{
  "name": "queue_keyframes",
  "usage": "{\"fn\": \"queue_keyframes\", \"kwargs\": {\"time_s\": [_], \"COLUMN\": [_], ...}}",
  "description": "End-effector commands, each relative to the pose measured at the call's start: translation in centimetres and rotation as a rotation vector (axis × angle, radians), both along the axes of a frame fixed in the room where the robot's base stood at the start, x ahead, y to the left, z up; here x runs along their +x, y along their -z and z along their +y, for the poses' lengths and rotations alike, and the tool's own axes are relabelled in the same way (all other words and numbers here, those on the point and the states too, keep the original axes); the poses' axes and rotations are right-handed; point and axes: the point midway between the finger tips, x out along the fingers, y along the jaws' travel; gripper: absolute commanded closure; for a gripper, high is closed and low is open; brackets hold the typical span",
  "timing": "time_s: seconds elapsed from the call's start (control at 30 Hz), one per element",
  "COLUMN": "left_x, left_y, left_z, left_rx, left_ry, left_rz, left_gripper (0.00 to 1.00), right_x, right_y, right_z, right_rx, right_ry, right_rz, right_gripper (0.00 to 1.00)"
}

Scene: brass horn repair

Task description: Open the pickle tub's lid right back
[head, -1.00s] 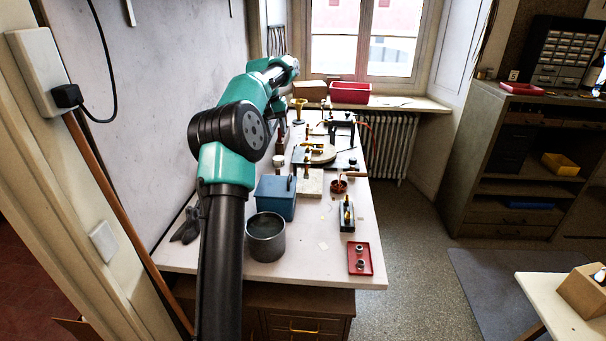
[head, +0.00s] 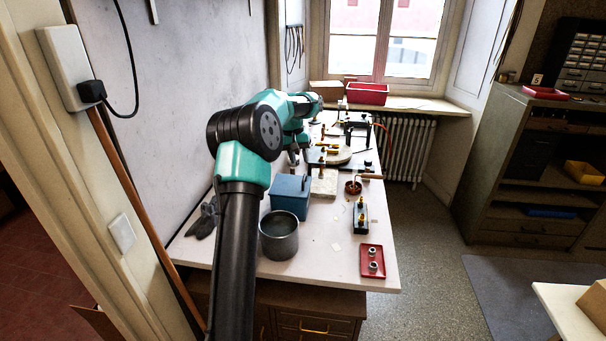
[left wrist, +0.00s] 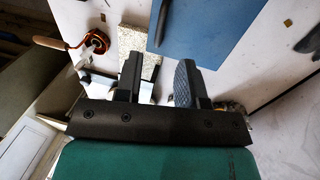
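The pickle tub (head: 287,198) is a blue box standing on the white bench, left of the pale stone block. Its flat blue lid (left wrist: 215,28) looks shut, and fills the upper middle of the left wrist view. A dark upright tab or handle (left wrist: 162,22) stands at the lid's edge. My left gripper (left wrist: 158,66) is open, with a clear gap and nothing between its fingers. In the head view it hangs just behind the tub, partly hidden by my arm. Whether it touches the tub I cannot tell. My right gripper is in neither view.
A grey metal pot (head: 279,238) stands close in front of the tub. The stone block (head: 324,184), a small red-brown dish (head: 353,187) and a green block with brass parts (head: 360,218) lie to the right. A red tray (head: 372,261) is near the front edge. Dark gloves (head: 203,222) lie left.

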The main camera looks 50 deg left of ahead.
Motion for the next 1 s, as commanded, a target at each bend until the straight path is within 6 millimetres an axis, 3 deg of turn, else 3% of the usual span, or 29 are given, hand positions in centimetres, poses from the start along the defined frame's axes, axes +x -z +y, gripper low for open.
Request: {"fn": "queue_keyframes", "kwargs": {"time_s": [0.2,0.4,0.8,1.0], "left_x": [0.4,0.7,0.8,0.8], "left_y": [3.7,6.0,6.6,6.6], "left_z": [-0.6,-1.0,-1.0,-1.0], "left_rx": [-0.002,-0.001,0.0,0.0], "left_ry": [0.001,0.001,0.001,0.001], "left_rz": [0.002,0.001,0.0,0.0], "left_gripper": [0.64,0.64,0.64,0.83], "right_x": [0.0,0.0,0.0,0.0], "right_y": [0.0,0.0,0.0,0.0], "right_z": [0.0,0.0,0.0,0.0], "right_rx": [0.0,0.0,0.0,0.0], "right_ry": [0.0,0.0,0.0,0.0], "right_rz": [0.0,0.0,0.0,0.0], "right_gripper": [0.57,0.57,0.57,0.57]}}
